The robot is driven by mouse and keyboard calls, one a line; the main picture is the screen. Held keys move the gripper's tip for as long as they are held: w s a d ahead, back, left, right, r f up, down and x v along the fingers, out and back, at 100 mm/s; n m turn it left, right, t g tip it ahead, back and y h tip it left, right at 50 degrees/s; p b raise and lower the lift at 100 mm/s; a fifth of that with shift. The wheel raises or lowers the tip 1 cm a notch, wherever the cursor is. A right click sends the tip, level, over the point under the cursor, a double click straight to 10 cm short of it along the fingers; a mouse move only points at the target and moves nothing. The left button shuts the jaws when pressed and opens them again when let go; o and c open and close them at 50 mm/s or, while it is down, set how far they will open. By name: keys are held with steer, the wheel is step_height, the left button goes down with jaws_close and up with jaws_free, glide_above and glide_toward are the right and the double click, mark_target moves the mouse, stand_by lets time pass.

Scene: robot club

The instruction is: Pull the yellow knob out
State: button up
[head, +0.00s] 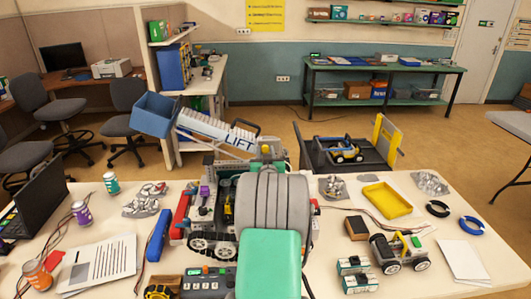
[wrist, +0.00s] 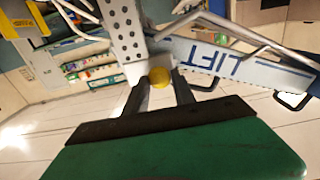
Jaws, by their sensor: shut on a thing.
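The yellow knob (wrist: 159,77) shows in the wrist view between the two dark fingertips of my gripper (wrist: 160,88), which is shut on it. The knob sits beside a grey perforated metal plate (wrist: 125,30) of the lift machine. In the head view my arm covers the gripper and most of the knob's surroundings. The lift's white boom marked LIFT (head: 215,125) rises to the left, with a blue bucket (head: 154,114) at its end. I cannot tell how far the knob stands out.
On the table, a yellow tray (head: 387,200), a small wheeled robot (head: 401,251) and blue tape (head: 473,226) lie right of my arm. A laptop (head: 40,207), cans and paper (head: 98,264) lie left. A control box (head: 208,281) sits in front.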

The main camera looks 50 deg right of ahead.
jaws_close()
stand_by(0.9)
